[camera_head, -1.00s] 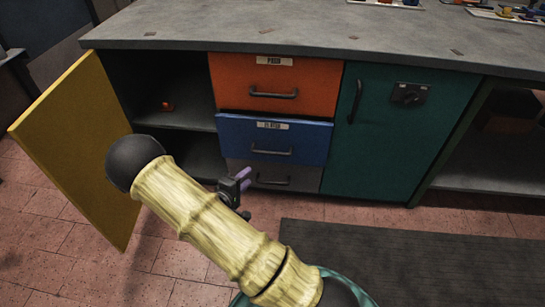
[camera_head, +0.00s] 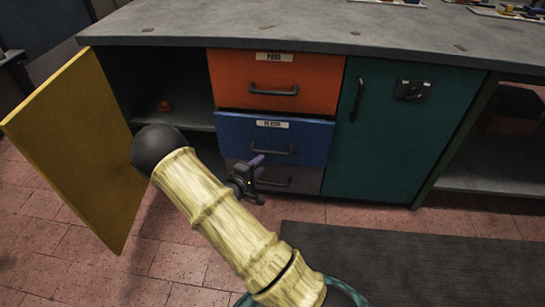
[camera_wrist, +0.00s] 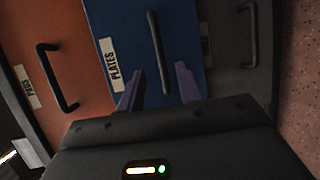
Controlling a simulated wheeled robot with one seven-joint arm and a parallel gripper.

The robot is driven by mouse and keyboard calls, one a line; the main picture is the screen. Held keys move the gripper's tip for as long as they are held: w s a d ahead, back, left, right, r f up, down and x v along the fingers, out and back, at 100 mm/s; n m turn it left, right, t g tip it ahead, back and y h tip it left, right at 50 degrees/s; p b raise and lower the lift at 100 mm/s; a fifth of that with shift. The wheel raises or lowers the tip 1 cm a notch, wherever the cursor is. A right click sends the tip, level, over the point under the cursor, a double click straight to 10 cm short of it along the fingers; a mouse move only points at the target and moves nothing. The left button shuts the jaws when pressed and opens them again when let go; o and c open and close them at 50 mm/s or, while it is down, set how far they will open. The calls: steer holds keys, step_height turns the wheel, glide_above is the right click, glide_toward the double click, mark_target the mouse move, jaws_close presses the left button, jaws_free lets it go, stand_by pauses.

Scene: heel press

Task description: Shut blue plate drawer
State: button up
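The blue plate drawer (camera_head: 272,138) is the middle one of three stacked drawers. It stands out a little, with a dark gap along its top edge. In the wrist view its blue front (camera_wrist: 190,45) carries a PLATES label and a dark bar handle (camera_wrist: 158,55). My gripper (camera_head: 257,168) is low in front of the drawer stack in the head view. In the wrist view its two purple fingers (camera_wrist: 158,85) are apart, one on each side of the handle's lower end. Whether they touch the handle or the front cannot be told. Nothing shows gripped.
An orange drawer (camera_head: 275,82) is above and a dark grey drawer (camera_head: 300,180) below. A yellow door (camera_head: 75,150) stands open at left. A teal door (camera_head: 395,140) with a dark handle is at right. A dark mat (camera_head: 400,265) lies on the tiled floor.

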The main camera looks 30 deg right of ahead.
mark_target(272, 153)
steer(key=b+x, duration=0.4)
steer(key=x, duration=0.5)
steer(key=shift+w+d, duration=0.2)
steer(key=shift+d, duration=0.1)
jaws_close()
